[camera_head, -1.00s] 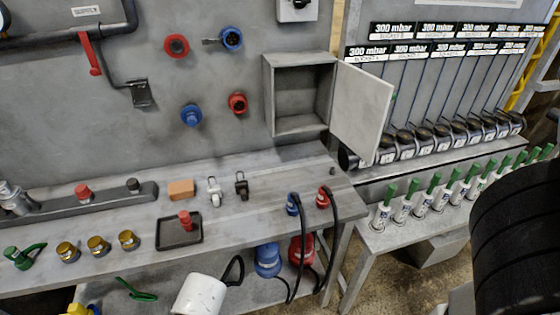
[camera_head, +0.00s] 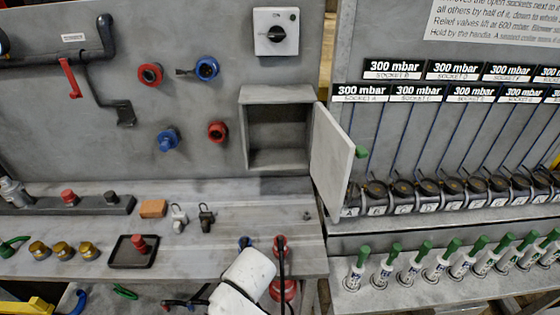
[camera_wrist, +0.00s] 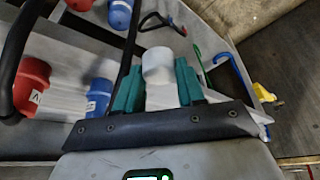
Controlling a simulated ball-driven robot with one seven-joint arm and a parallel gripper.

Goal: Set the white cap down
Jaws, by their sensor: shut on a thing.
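The white cap (camera_wrist: 157,64) shows in the wrist view as a pale round piece between the two green fingers. My gripper (camera_wrist: 159,86) is shut on it, one finger on each side. Below the cap there is open space and a pale surface; I cannot tell how far off that surface is. In the head view my white arm (camera_head: 248,270) reaches down at the bench's front edge, and the cap cannot be made out there.
The grey bench (camera_head: 190,257) holds a black tray (camera_head: 120,255) with a red piece, brass fittings (camera_head: 62,250) and an orange block (camera_head: 153,208). A red connector (camera_wrist: 30,88) and a blue connector (camera_wrist: 98,97) are left of my gripper. An open wall cabinet (camera_head: 278,133) stands behind.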

